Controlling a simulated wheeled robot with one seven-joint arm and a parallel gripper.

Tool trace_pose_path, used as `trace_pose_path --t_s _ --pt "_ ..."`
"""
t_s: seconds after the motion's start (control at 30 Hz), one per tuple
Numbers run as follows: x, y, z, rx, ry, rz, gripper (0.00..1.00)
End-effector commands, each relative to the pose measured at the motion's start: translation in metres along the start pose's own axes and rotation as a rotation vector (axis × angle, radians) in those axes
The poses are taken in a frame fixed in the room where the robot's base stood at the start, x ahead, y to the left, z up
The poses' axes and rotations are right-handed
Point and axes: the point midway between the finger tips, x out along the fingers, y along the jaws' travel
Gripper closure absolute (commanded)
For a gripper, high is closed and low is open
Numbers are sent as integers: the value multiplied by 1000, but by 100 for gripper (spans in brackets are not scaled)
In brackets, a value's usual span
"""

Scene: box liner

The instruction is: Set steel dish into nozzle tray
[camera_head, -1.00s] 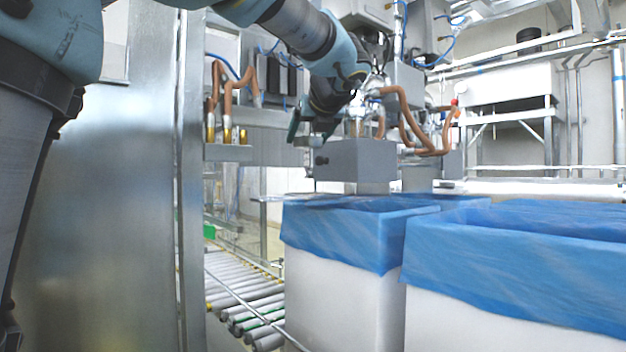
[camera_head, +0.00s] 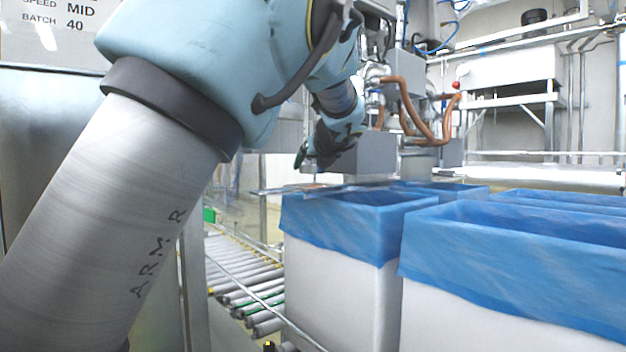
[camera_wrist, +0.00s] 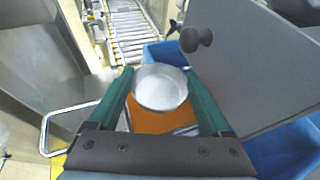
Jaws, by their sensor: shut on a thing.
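The steel dish (camera_wrist: 160,88) is a round, shallow, empty metal bowl, shown in the wrist view. My gripper (camera_wrist: 159,72) has its two green fingers shut on opposite sides of it. In the head view my gripper (camera_head: 302,156) is beside the grey nozzle block, above a thin flat tray edge (camera_head: 285,189) over a blue-lined box. The dish cannot be made out there.
The grey nozzle block (camera_wrist: 255,60) stands close on the right of my gripper. A blue-lined white box (camera_head: 340,290) is below, with more lined boxes (camera_head: 500,290) to the right. A roller conveyor (camera_head: 245,290) runs at lower left. A bent metal rail (camera_wrist: 62,125) is left of the gripper.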

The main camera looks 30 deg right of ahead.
Motion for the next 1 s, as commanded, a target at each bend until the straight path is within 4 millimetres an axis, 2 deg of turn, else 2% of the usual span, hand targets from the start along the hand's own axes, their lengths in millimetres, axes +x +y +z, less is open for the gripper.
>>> trace_pose_path --t_s 0.17,0.3,0.43,0.73,0.77,0.9,1.0 --pt "5 0 -12 3 1 1 72" --pt "12 0 -30 4 0 1 72" --pt "21 -3 -30 1 -1 0 72" --pt "22 -3 -34 0 0 -1 72" --pt "22 -3 -34 0 0 -1 16" --pt "22 -3 -33 0 0 -1 0" --pt "22 -3 -33 0 0 -1 0"
